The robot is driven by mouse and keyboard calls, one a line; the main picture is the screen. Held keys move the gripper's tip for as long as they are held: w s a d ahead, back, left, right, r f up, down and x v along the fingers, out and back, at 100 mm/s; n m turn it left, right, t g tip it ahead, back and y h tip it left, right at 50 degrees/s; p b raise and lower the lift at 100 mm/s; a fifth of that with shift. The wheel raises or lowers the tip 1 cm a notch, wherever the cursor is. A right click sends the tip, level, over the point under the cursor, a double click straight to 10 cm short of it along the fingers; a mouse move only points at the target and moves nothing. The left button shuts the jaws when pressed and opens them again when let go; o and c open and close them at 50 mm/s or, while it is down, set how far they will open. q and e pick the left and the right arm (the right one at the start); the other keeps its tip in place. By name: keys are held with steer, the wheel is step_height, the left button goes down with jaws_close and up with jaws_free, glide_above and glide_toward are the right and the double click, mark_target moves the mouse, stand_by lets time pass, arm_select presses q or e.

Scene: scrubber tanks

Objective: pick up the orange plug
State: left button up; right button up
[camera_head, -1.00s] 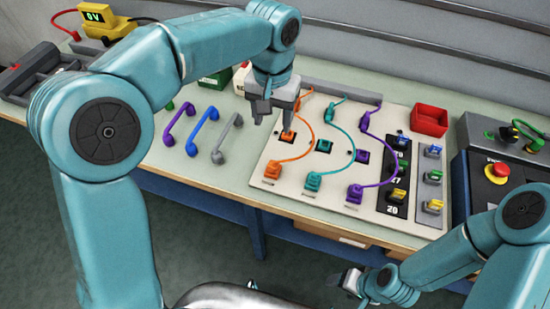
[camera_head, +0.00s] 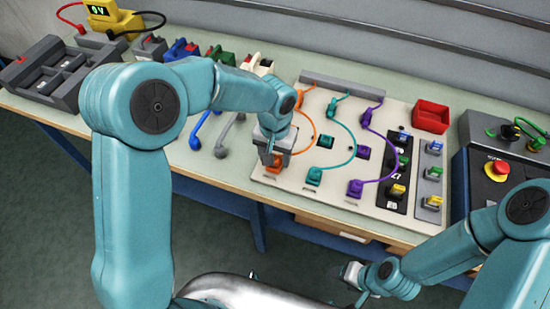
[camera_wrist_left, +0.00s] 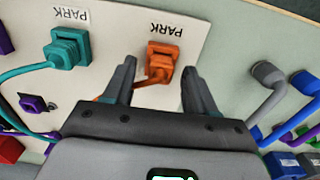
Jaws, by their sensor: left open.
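The orange plug (camera_wrist_left: 161,57) sits on the cream panel (camera_wrist_left: 215,20) beside a PARK label in the left wrist view. My left gripper (camera_wrist_left: 158,75) is open, with one fingertip on each side of the plug's near end. I cannot tell whether the fingers touch it. In the head view my left gripper (camera_head: 273,158) is over the orange plug (camera_head: 273,168), which is mostly hidden. My right gripper (camera_head: 350,272) is low in front of the bench, and its jaws are too small to read.
A teal plug (camera_wrist_left: 67,47) stands beside the orange one, and a purple plug (camera_head: 355,188) further right. Grey (camera_wrist_left: 266,73) and blue (camera_wrist_left: 304,83) handle-like pieces lie on the other side.

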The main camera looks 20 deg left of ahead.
arm_select(q)
steer(key=shift+a+f, duration=0.1)
steer(key=shift+f, duration=0.3)
jaws_close()
steer(key=shift+r, duration=0.15)
step_height(320, 180, up, 19)
steer(key=shift+f+b, duration=2.2)
steer(key=shift+f, duration=0.6)
